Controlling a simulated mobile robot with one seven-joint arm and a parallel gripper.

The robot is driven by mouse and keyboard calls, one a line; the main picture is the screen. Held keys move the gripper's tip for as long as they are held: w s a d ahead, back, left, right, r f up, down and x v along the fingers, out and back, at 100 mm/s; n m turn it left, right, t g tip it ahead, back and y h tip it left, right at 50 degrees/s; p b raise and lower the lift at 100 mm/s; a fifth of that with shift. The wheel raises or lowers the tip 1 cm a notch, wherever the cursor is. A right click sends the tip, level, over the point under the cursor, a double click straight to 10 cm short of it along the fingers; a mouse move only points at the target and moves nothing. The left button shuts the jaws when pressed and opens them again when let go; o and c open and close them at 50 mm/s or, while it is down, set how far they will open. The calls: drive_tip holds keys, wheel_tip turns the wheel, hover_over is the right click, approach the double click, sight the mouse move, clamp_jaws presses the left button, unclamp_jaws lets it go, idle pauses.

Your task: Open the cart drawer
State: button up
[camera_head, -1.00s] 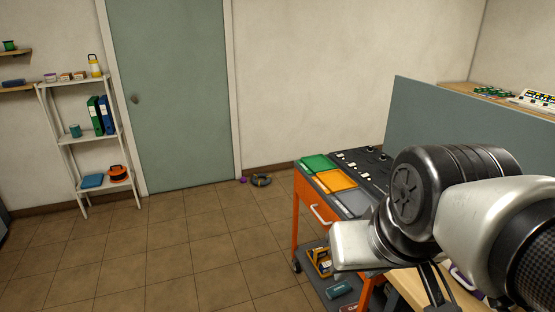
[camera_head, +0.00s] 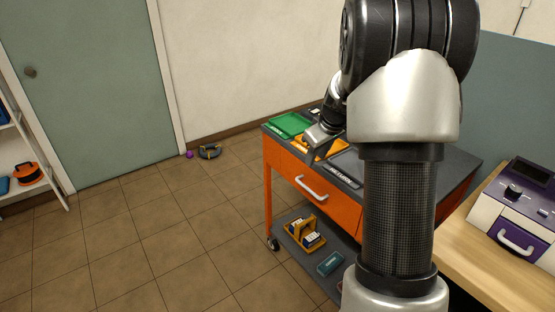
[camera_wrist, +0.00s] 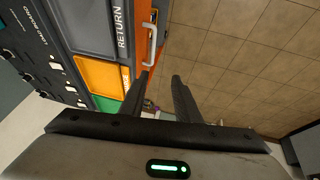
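The orange cart (camera_head: 343,212) stands right of centre in the head view. Its orange drawer front (camera_head: 290,172) looks flush with the cart body, so the drawer appears shut. The pale bar handle (camera_head: 312,188) is on that front, and it also shows in the wrist view (camera_wrist: 151,45) beyond the fingertips, slightly left of the gap. My gripper (camera_wrist: 159,78) is open, with two dark fingers apart and nothing between them. In the head view my gripper (camera_head: 318,137) is above the cart's left edge, partly hidden by my arm. It is not on the handle.
Green (camera_head: 288,124) and orange (camera_head: 307,146) trays lie on the cart top. A battery caddy (camera_head: 306,236) and teal box (camera_head: 330,263) are on the lower shelf. A wooden bench (camera_head: 468,250) with a purple-handled device (camera_head: 515,215) is at right.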

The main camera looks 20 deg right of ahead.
approach(308, 188)
drive_tip(key=b+x, duration=0.1)
drive_tip(key=x, duration=0.6)
drive_tip(key=shift+f+b, duration=0.2)
drive_tip(key=shift+b, duration=0.2)
clamp_jaws()
